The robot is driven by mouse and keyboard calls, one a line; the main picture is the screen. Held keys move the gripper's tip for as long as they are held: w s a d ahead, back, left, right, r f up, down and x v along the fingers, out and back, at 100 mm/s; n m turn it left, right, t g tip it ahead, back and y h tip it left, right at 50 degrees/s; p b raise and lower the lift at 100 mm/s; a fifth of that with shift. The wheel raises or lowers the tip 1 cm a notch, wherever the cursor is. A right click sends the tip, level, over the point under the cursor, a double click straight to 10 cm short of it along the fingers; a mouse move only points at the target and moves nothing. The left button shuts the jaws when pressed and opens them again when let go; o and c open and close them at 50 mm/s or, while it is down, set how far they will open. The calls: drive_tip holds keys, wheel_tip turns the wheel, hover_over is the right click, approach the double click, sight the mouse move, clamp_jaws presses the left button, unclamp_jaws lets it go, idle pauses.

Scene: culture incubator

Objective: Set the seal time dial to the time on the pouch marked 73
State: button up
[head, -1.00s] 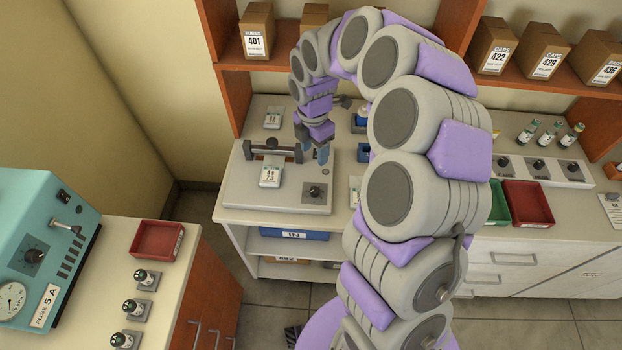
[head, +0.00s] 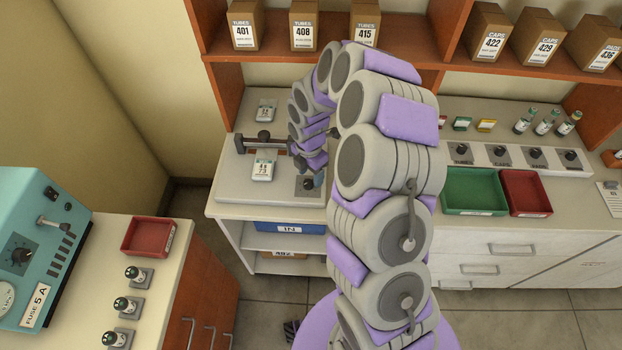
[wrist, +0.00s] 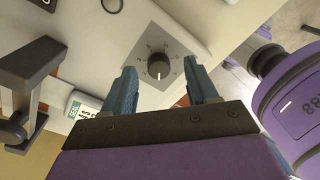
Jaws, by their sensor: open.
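The dial (wrist: 157,68) has a dark round knob with a white pointer mark on a grey plate with tick marks. It also shows in the head view (head: 308,184), partly hidden by my gripper. My gripper (wrist: 161,82) is open, with its blue fingertips on either side of the knob in the wrist view; I cannot tell whether they touch it. A white pouch (head: 262,168) lies on the white sealer (head: 238,178), left of the dial. Its label seems to show 73, but the smaller print is too small to read. The pouch also shows in the wrist view (wrist: 83,107).
A dark sealing bar (head: 264,143) stands behind the pouch. Another pouch (head: 265,110) lies at the back of the counter. Green (head: 473,191) and red (head: 526,193) trays sit to the right. A teal machine (head: 38,235) stands at the left.

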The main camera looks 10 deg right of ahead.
sight(309, 182)
drive_tip(key=shift+a+f, duration=0.2)
drive_tip(key=shift+f, duration=0.35)
drive_tip(key=shift+a+f, duration=0.2)
drive_tip(key=shift+f, duration=0.35)
drive_tip(key=shift+a+f, duration=0.35)
drive_tip(key=shift+a, duration=0.05)
drive_tip(key=shift+d, duration=0.65)
drive_tip(key=c, duration=0.3)
drive_tip(key=shift+a, duration=0.3)
drive_tip(key=c, duration=0.6)
drive_tip(key=shift+s, duration=0.1)
drive_tip(key=shift+c, duration=0.8)
